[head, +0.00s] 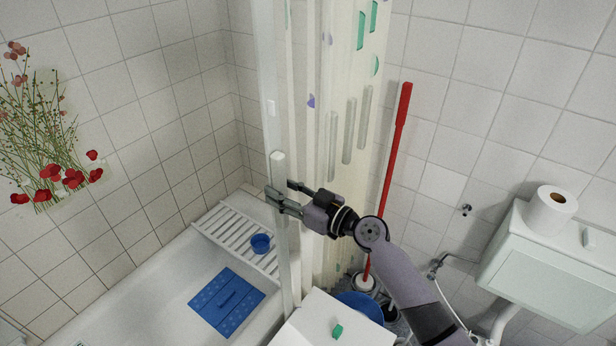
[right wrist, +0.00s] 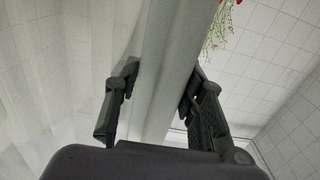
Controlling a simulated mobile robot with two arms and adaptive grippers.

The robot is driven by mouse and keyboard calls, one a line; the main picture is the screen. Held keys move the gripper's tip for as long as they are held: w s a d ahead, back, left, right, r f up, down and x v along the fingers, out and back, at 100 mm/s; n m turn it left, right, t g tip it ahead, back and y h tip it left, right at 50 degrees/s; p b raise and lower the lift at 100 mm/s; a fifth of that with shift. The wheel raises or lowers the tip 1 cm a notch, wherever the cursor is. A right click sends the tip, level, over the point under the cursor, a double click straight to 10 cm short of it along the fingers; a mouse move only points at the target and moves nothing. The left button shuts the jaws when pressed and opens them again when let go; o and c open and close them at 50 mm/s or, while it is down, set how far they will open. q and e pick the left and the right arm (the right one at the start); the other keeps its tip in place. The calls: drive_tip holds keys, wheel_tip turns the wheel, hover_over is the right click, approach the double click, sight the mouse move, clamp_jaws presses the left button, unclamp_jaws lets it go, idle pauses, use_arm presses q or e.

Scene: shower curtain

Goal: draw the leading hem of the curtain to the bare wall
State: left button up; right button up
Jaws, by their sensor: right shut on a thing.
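The shower curtain (head: 340,100) hangs bunched to the right of the tub, pale cream with green and purple shapes. Its leading hem (head: 283,235) is a pale upright strip at the bunch's left edge. My right gripper (head: 279,192) comes from the right and is shut on this hem at about mid-height in the picture. In the right wrist view the hem (right wrist: 168,75) runs between the two dark fingers (right wrist: 160,90), with pale folds at left. A bare tiled wall (head: 190,100) stands behind the tub at left. My left gripper is out of view.
The bathtub (head: 140,290) holds a blue mat (head: 227,300); a white slatted rack (head: 225,232) with a blue cup (head: 261,243) lies across it. A red-handled pole (head: 395,150) leans right of the curtain. A white cabinet (head: 330,322) stands below my arm; a cistern (head: 545,265) is at right.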

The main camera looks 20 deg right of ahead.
drive_tip(key=s+a, duration=0.1)
drive_tip(key=a, duration=0.1)
drive_tip(key=s+a+p, duration=0.1)
drive_tip(key=s+a, duration=0.1)
drive_tip(key=shift+s+a, duration=0.3)
drive_tip(key=shift+a, duration=0.05)
drive_tip(key=s+a+p, duration=0.5)
drive_tip(key=s+a, duration=0.5)
drive_tip(key=a, duration=0.2)
drive_tip(key=shift+a, duration=0.35)
drive_tip(key=s+a+p, duration=0.3)
drive_tip(key=s+a, duration=0.6)
drive_tip(key=a, duration=0.3)
drive_tip(key=shift+s+a+p, duration=0.3)
drive_tip(key=shift+s+p, duration=0.1)
